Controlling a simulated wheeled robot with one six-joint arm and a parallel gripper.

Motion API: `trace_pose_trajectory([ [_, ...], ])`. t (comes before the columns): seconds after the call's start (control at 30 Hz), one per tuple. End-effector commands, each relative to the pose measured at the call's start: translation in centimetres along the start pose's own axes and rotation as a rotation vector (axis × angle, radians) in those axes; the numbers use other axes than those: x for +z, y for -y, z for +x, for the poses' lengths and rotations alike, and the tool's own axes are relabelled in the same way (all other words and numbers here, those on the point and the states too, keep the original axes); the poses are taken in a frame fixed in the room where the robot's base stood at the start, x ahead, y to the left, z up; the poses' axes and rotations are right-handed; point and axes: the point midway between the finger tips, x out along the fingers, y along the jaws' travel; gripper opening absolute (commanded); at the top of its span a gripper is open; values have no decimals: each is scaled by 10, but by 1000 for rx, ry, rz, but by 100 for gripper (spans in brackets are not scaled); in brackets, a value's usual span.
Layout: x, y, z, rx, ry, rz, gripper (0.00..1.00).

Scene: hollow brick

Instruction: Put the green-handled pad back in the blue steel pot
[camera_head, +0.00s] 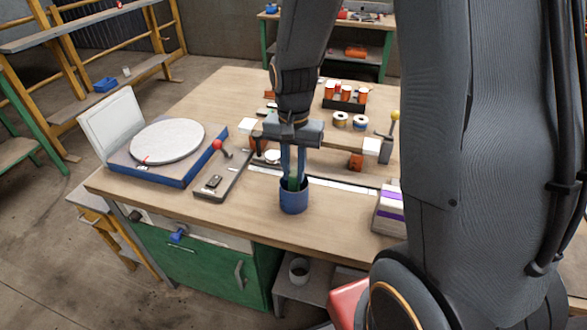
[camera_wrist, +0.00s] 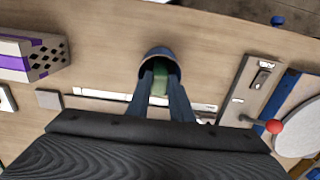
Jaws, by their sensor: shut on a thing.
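The blue steel pot (camera_head: 294,201) stands upright on the wooden workbench near its front edge. In the wrist view the pot (camera_wrist: 157,53) shows its rim beyond my fingers. My gripper (camera_head: 293,180) points down with its fingertips at the pot's mouth. It is shut on the green handle of the pad (camera_wrist: 160,80), which shows between the two blue-grey fingers. In the head view a bit of the green handle (camera_head: 293,184) shows at the pot's opening. The lower end of the pad is hidden by the pot wall and fingers.
A round grey plate (camera_head: 167,140) on a blue base lies left. A grey fixture with a red-knobbed lever (camera_head: 217,146) stands left of the pot. Orange-and-white cups (camera_head: 346,92) sit in a black tray behind. Bench is clear immediately around the pot.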

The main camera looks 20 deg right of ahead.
Motion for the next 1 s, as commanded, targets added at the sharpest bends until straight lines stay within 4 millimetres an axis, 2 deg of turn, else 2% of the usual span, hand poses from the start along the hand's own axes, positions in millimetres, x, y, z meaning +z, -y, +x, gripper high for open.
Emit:
trace_pose_trajectory([
  [0.3,0,0,4,0,0,0,0],
  [0.33,0,0,3,0,0,0,23],
  [0.43,0,0,3,0,0,0,38],
  [0.77,0,0,0,0,-1,0,38],
  [0.87,-1,1,-6,-2,-2,0,38],
  [1.0,-1,1,-25,-3,-4,0,38],
])
